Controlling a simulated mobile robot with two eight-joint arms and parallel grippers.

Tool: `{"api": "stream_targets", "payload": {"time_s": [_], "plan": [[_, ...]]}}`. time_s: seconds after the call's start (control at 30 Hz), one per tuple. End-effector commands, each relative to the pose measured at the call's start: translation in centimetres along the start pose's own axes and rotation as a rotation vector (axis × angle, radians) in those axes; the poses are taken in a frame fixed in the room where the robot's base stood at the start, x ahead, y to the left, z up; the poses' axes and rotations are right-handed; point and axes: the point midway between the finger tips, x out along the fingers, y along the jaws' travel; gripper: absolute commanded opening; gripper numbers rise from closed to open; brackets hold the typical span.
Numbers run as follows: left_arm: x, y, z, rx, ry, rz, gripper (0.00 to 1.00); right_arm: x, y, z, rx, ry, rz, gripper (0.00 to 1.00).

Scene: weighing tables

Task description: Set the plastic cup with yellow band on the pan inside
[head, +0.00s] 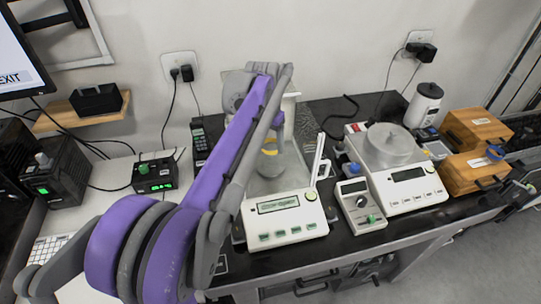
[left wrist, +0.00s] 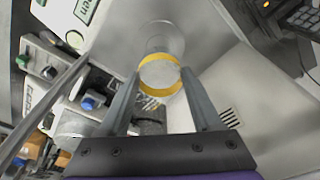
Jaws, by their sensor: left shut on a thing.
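The plastic cup with yellow band (head: 269,143) is clear and appears upright, partly covered by my arm in the head view. In the left wrist view the cup (left wrist: 160,48) sits between the two fingers of my left gripper (left wrist: 160,78), which is shut on it. The cup is over the chamber area of the left balance (head: 287,217), behind its display. My right gripper is not in view.
A second balance (head: 405,185) with an open round pan (head: 390,141) stands to the right. A small grey meter (head: 361,204) sits between the balances. A white bottle (head: 424,105) and wooden boxes (head: 476,172) are farther right.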

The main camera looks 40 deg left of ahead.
Motion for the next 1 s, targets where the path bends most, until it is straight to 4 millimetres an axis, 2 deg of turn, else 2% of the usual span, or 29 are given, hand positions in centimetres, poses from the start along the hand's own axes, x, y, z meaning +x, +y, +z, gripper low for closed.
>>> {"api": "stream_targets", "payload": {"time_s": [0.33,0.77,0.8,0.93,1.0], "plan": [[4.1,0.0,0.6,0.000,0.000,0.000,0.14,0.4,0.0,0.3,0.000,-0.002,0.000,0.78],[4.8,0.0,0.7,0.000,0.000,0.000,0.14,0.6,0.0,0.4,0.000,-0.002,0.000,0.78],[4.7,0.0,0.7,0.000,0.000,0.000,0.73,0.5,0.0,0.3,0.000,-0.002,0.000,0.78],[4.7,0.0,0.7,0.000,0.000,0.000,0.95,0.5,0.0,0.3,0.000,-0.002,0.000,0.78],[4.7,0.0,0.7,0.000,0.000,0.000,0.95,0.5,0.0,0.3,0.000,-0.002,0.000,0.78]]}}
